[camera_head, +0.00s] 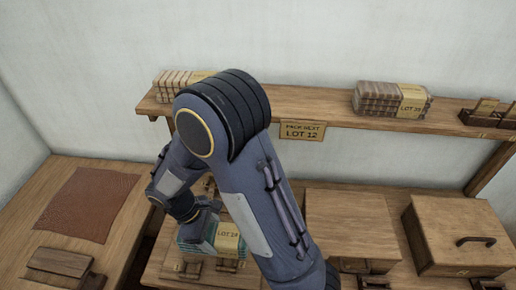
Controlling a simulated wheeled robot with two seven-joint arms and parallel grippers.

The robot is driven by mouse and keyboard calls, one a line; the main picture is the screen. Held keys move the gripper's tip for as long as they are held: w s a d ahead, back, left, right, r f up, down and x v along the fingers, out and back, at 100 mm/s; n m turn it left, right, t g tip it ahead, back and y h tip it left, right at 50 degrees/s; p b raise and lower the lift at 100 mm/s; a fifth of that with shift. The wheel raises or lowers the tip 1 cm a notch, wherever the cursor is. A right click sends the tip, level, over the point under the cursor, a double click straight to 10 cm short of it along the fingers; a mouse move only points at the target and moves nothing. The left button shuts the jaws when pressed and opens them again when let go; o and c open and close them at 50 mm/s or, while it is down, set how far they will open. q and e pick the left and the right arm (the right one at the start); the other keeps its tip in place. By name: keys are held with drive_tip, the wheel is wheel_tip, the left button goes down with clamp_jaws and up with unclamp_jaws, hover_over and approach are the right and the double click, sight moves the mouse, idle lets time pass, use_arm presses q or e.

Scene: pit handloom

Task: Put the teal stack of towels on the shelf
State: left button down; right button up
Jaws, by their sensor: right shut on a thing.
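The teal stack of towels (197,246) is at the lower middle, with a tan paper band that bears a LOT label. My right arm reaches across the middle of the view, and its gripper (207,224) is at the top of the teal stack, shut on it. The arm and gripper hide part of the stack and the fingertips. I cannot tell whether the stack touches the surface below. The wooden shelf (330,110) runs along the wall behind, higher than the stack. My left gripper is not in view.
A pale banded stack (172,84) is on the shelf's left, a brown one (378,98) right of centre. A wooden holder (490,115) is at its right end. A LOT 12 sign (302,131) hangs below. Wooden boxes (352,222) stand at the right. Shelf room shows between the stacks.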

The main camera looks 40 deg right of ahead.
drive_tip(key=w+d+r+p, duration=0.1)
drive_tip(key=w+d+r, duration=0.2)
drive_tip(key=d+r, duration=0.6)
drive_tip(key=w+d+r, duration=0.4)
drive_tip(key=r, duration=0.8)
drive_tip(key=s+d+r+p, duration=0.1)
drive_tip(key=s+d+r, duration=0.2)
drive_tip(key=r, duration=0.4)
drive_tip(key=s+d+r, duration=0.3)
drive_tip(key=s+r, duration=0.1)
drive_tip(key=r, duration=0.4)
drive_tip(key=s+d+r+p, duration=0.1)
drive_tip(key=s+d+r, duration=0.2)
drive_tip(key=r, duration=0.4)
drive_tip(key=w+d+f, duration=0.2)
drive_tip(key=d+f, duration=0.1)
drive_tip(key=f, duration=0.1)
drive_tip(key=w+d+f, duration=0.3)
drive_tip(key=d+f, duration=0.1)
drive_tip(key=w+d+f, duration=0.2)
drive_tip(key=d+f, duration=0.2)
drive_tip(key=shift+w+f, duration=0.2)
drive_tip(key=shift+w, duration=0.2)
drive_tip(key=shift+a+f, duration=0.1)
drive_tip(key=shift+f, duration=0.25)
drive_tip(key=shift+f, duration=0.1)
